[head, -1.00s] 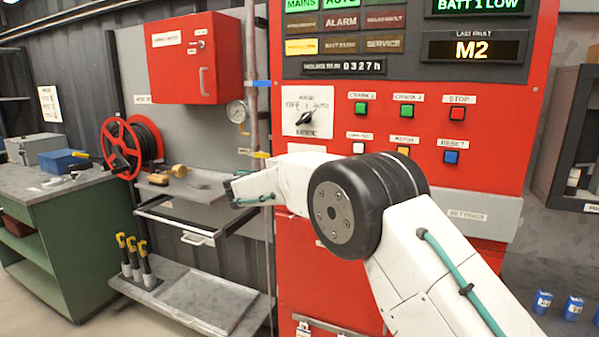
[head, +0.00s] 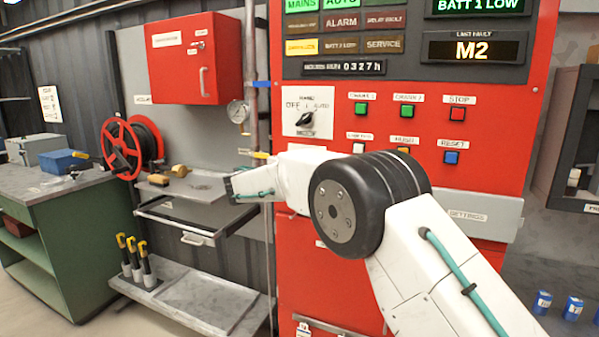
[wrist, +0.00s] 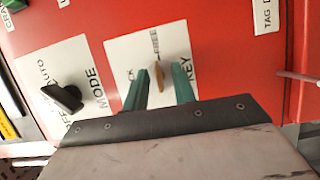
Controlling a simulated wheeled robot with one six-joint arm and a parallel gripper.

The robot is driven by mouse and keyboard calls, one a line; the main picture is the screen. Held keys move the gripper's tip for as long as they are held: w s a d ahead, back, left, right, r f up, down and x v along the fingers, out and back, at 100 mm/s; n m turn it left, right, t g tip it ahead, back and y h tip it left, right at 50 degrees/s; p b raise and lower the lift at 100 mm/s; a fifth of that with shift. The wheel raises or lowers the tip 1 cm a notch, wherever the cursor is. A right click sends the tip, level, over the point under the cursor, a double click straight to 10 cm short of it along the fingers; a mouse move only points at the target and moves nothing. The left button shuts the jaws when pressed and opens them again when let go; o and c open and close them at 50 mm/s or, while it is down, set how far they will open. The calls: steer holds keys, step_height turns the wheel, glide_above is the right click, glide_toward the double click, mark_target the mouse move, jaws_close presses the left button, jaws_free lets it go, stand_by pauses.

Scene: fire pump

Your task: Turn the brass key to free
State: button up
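The brass key (wrist: 159,77) stands out from a white plate (wrist: 120,58) lettered KEY on the red panel, in the wrist view. Its narrow edge runs up and down in the picture, with its upper end toward the word FREE. The lock word is partly covered to the left. My gripper (wrist: 162,80) has its two green fingers apart, one on each side of the key. Thin gaps show between fingers and key, so contact cannot be made out.
A black mode knob (wrist: 64,97) sits on its own plate just left of my fingers; it also shows in the head view (head: 306,119). Push buttons, such as the red stop button (head: 457,114), lie to the right. A shelf (head: 190,187) stands left.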

steer(key=v, duration=0.8)
stand_by(0.4)
